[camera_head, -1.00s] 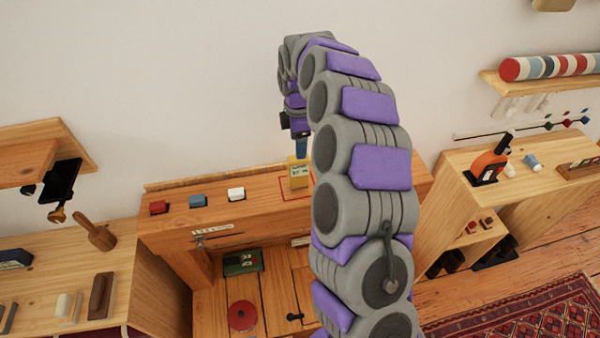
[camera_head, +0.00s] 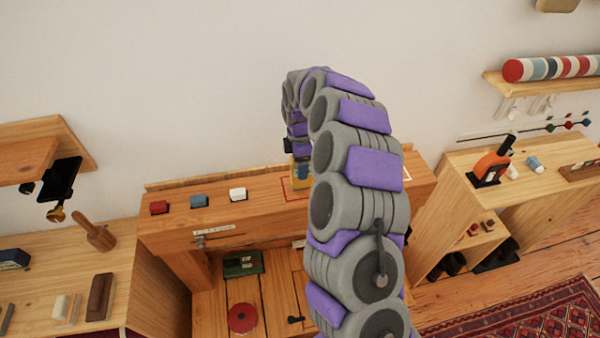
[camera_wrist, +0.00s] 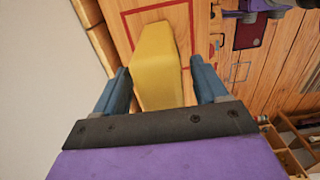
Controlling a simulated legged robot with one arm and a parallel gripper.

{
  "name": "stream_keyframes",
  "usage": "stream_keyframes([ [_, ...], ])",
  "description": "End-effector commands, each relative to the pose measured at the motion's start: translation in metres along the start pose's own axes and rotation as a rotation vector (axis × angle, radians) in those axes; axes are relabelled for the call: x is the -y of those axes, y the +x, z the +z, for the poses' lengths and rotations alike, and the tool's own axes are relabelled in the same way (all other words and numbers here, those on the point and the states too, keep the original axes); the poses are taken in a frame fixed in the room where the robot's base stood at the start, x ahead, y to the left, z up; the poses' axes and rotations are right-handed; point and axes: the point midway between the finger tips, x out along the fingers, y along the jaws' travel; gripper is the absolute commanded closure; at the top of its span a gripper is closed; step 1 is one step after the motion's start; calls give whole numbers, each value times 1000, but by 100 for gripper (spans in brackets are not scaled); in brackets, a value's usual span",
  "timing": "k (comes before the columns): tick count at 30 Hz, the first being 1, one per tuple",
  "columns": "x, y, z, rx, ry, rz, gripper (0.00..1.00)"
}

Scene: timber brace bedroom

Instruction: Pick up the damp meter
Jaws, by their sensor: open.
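The damp meter (camera_wrist: 155,65) appears to be the yellow block standing on the wooden bench top. In the wrist view it lies between the two blue fingers of my gripper (camera_wrist: 160,92), which are open with a finger on each side. A gap shows beside the right finger; I cannot tell whether the left finger touches it. In the head view only a small yellow part of the meter (camera_head: 301,172) shows under my gripper (camera_head: 301,155). My arm hides the rest.
The bench top (camera_head: 265,197) has a red outlined area around the meter. The wall is close behind. An orange-and-black tool (camera_head: 491,165) is on the right cabinet.

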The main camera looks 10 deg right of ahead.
Motion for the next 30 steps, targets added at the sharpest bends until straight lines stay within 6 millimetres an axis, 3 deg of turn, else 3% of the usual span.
stream_keyframes([
  [2, 0, 0, 1, 0, 1, 0, 29],
  [21, 0, 0, 0, 0, 1, 0, 88],
  [30, 0, -4, 1, 0, 1, 1, 88],
])
